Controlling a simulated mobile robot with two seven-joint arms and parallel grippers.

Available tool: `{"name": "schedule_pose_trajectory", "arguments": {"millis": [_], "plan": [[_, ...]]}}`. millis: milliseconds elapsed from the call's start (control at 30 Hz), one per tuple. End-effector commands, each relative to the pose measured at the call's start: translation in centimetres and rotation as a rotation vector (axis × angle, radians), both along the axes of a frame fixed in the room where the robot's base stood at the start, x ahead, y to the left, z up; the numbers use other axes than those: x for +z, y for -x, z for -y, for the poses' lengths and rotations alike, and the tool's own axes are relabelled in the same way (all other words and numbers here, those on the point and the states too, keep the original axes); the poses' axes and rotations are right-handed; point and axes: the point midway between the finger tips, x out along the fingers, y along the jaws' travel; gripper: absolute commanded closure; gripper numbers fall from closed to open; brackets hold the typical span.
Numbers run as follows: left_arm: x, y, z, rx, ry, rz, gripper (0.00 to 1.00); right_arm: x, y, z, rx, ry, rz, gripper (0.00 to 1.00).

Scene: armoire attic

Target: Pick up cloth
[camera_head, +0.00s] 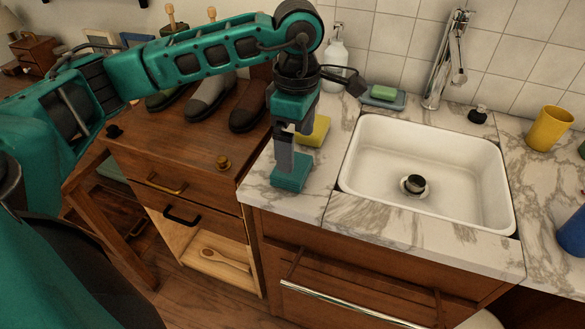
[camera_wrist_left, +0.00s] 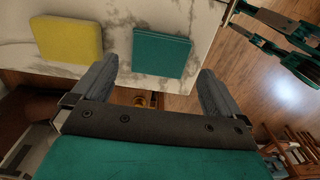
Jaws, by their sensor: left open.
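A flat teal square (camera_head: 290,173), which looks like a folded cloth, lies on the marble counter close to its front left corner. In the left wrist view the teal square (camera_wrist_left: 161,54) lies flat ahead of the fingers, between their lines. My left gripper (camera_head: 284,150) points down above it, and partly covers it in the head view. In the left wrist view the gripper (camera_wrist_left: 156,72) is open with nothing between its fingers. I cannot tell whether a finger touches the square. My right gripper does not show clearly; teal and dark arm parts of mine show at the wrist view's upper right.
A yellow pad (camera_head: 314,132) lies just behind the teal square. The white sink (camera_head: 425,170) is to the right. A green sponge (camera_head: 384,93) on a dish, a soap bottle (camera_head: 336,55) and a yellow cup (camera_head: 550,128) stand behind. A wooden drawer cabinet (camera_head: 185,150) is on the left.

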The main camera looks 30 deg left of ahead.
Motion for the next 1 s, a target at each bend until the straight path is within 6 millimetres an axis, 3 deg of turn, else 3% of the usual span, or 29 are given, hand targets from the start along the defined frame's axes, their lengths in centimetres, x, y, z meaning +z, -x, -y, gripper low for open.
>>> {"name": "schedule_pose_trajectory", "arguments": {"millis": [167,433,733,1000], "plan": [[-1.3,0.1,-0.2,0.001,0.001,-0.003,0.0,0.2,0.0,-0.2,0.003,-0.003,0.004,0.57],[-5.1,0.1,-0.8,0.0,0.003,-0.002,0.0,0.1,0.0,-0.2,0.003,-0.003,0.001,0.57],[-5.8,0.1,-0.8,0.0,0.002,-0.001,0.0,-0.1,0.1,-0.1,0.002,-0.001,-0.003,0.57],[-5.7,0.1,-0.8,0.0,0.002,-0.001,0.24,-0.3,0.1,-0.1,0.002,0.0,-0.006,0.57]]}}
